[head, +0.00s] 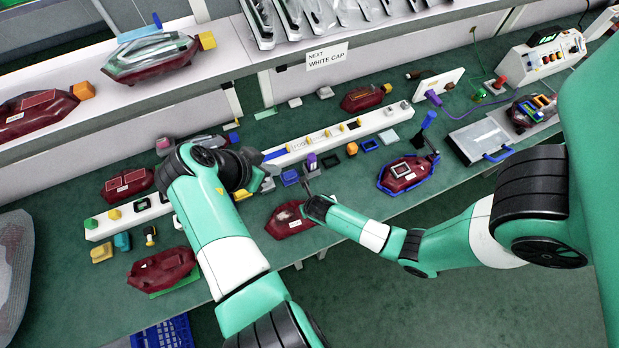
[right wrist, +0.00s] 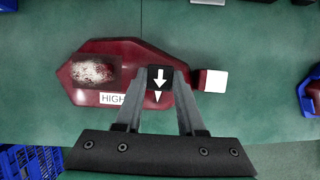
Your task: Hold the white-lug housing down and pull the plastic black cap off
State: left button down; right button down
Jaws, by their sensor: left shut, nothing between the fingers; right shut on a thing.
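The white-lug housing is a dark red shell (right wrist: 115,55) lying on the green bench, with its white lug (right wrist: 214,82) at the right in the right wrist view. In the head view the same housing (head: 285,222) lies near the bench's front edge, partly hidden by my right gripper. The black cap (right wrist: 153,74), marked with white arrows, is on top of the housing. My right gripper (right wrist: 158,78) is shut on the black cap, one finger on each side. My left gripper (head: 266,184) is shut and empty, up and left of this housing.
Other red housings lie around, one in a blue-edged holder (head: 408,190) to the right and one at the left front (head: 160,270). A long white rail (head: 365,122) with small parts runs behind. A label reading "NEXT WHITE CAP" (head: 327,56) hangs on the shelf.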

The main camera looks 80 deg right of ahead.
jog(key=shift+r, duration=0.4)
dwell(0.3)
jog(key=shift+r, duration=1.45)
jog(key=shift+r, duration=2.05)
jog(key=shift+c, duration=2.2)
grip_release()
jog(key=shift+a, duration=0.1)
jog(key=v, duration=0.7)
jog(key=shift+r, duration=0.25)
